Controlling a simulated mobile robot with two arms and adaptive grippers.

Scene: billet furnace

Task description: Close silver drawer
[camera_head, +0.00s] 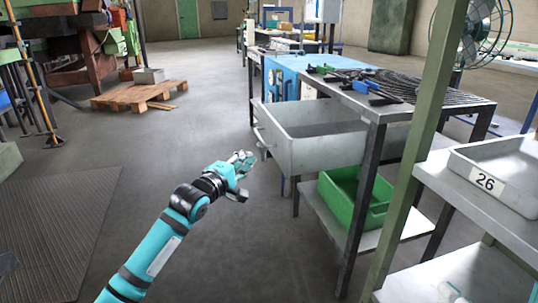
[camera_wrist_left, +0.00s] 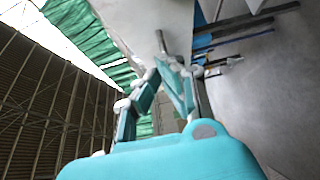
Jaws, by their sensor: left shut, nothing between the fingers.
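The silver drawer (camera_head: 300,151) is a grey metal box under the top of a dark-framed workbench. It stands pulled out to the left, and its inside looks empty. My left gripper (camera_head: 244,160) is just left of the drawer's front end, shut and empty. In the left wrist view its teal fingers (camera_wrist_left: 165,68) point at a pale grey surface (camera_wrist_left: 150,25), which looks like the drawer's front. I cannot tell whether the fingertips touch it. My right gripper is not in view.
Black and blue tools (camera_head: 375,88) lie on the workbench top. A green bin (camera_head: 340,205) sits on the shelf below the drawer. A green post (camera_head: 420,140) and a shelf with a tray marked 26 (camera_head: 515,170) stand at right.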

